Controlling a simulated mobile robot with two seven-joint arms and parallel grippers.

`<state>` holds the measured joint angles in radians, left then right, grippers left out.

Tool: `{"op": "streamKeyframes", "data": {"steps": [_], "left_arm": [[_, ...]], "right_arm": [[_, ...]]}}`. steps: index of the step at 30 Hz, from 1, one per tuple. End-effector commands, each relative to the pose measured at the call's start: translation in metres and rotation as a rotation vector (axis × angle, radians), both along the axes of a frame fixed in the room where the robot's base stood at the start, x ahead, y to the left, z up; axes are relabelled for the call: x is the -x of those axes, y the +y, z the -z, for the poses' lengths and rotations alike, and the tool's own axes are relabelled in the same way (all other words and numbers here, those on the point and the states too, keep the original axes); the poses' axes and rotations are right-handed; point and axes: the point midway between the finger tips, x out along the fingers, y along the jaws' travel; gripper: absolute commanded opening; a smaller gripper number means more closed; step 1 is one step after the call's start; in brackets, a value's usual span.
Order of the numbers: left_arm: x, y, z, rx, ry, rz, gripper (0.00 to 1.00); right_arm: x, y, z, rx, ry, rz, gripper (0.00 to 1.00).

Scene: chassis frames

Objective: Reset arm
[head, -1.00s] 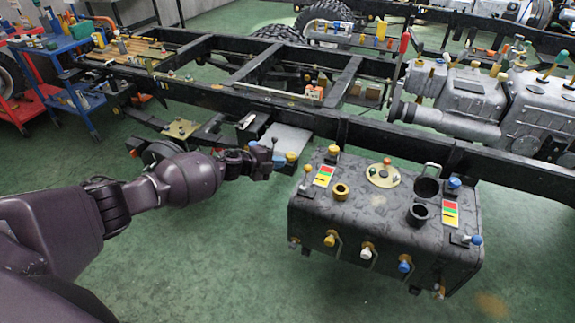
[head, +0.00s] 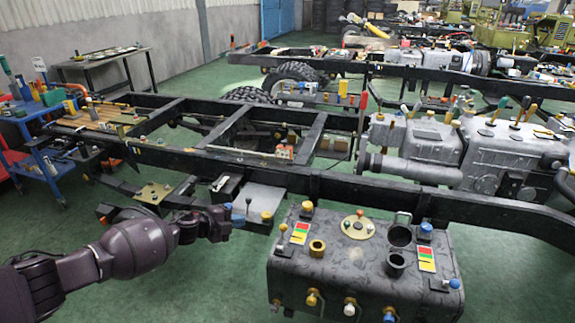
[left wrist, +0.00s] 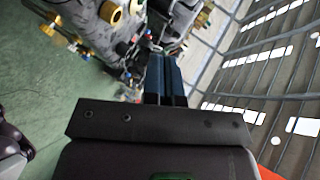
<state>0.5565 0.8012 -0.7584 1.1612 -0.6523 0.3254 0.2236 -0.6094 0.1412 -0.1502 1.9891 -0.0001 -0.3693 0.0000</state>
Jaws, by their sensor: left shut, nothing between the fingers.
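My left gripper (head: 228,216) reaches in from the left in the head view. My left arm (head: 130,250) stretches from the lower left corner.
The dark tank (head: 350,262) with knobs, caps and levers stands right of the gripper. The black chassis frame (head: 330,186) runs behind it, with a grey engine (head: 440,150) at right. A blue cart (head: 35,140) stands at left. Green floor is free at lower left.

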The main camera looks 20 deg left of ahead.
Motion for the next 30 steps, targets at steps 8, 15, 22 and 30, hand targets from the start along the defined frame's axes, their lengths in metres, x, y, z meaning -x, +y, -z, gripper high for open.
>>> {"op": "streamKeyframes", "data": {"steps": [8, 15, 22, 30], "left_arm": [[-0.01, 0.0, -0.012, -0.007, -0.045, -0.077, 0.0], [-0.015, -0.046, -0.057, 0.167, -0.097, -0.192, 0.0], [0.023, -0.082, -0.052, 0.379, -0.019, -0.316, 0.0], [0.097, -0.099, -0.026, 0.641, 0.158, -0.51, 0.0]], "right_arm": [[-0.004, 0.0, -0.005, 0.002, -0.012, -0.004, 0.43], [-0.01, 0.001, -0.007, 0.002, -0.022, -0.008, 0.43], [-0.01, 0.001, -0.005, 0.002, -0.019, -0.007, 0.43], [-0.004, 0.0, -0.001, 0.002, -0.006, -0.004, 0.43]]}}
